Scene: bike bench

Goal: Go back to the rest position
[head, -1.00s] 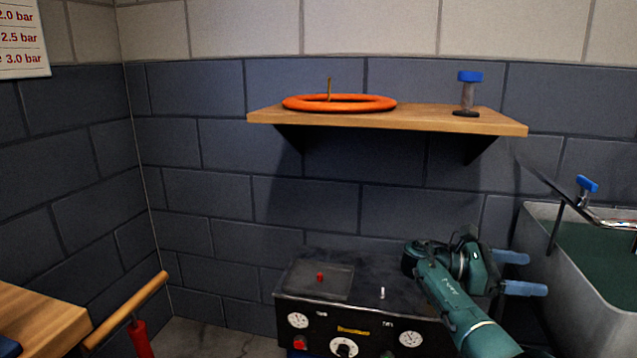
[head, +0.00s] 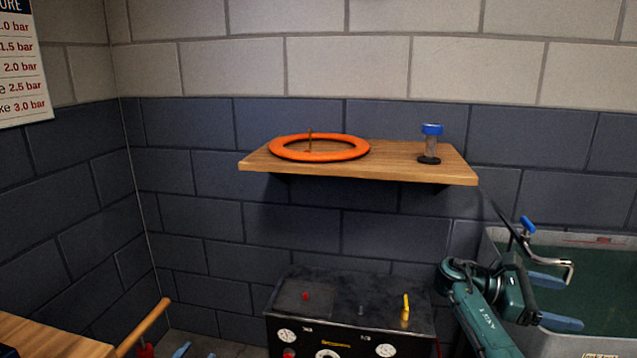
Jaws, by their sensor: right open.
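My right gripper (head: 566,302) is at the lower right, with its two blue fingers apart and nothing between them. It is in front of the grey basin, and I cannot tell the gap between them. Its teal arm comes up from the bottom edge, beside the black gauge unit (head: 318,334). Two pale blue tips (head: 181,349) at the bottom edge, left of the middle, look like fingers of my left gripper; the rest of it is out of the picture.
A wooden wall shelf (head: 400,170) holds an orange ring (head: 320,155) and a blue-topped part (head: 431,143). A yellow piece (head: 406,308) stands on the gauge unit. The grey basin (head: 610,240) is at right, a wooden bench (head: 50,340) at lower left.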

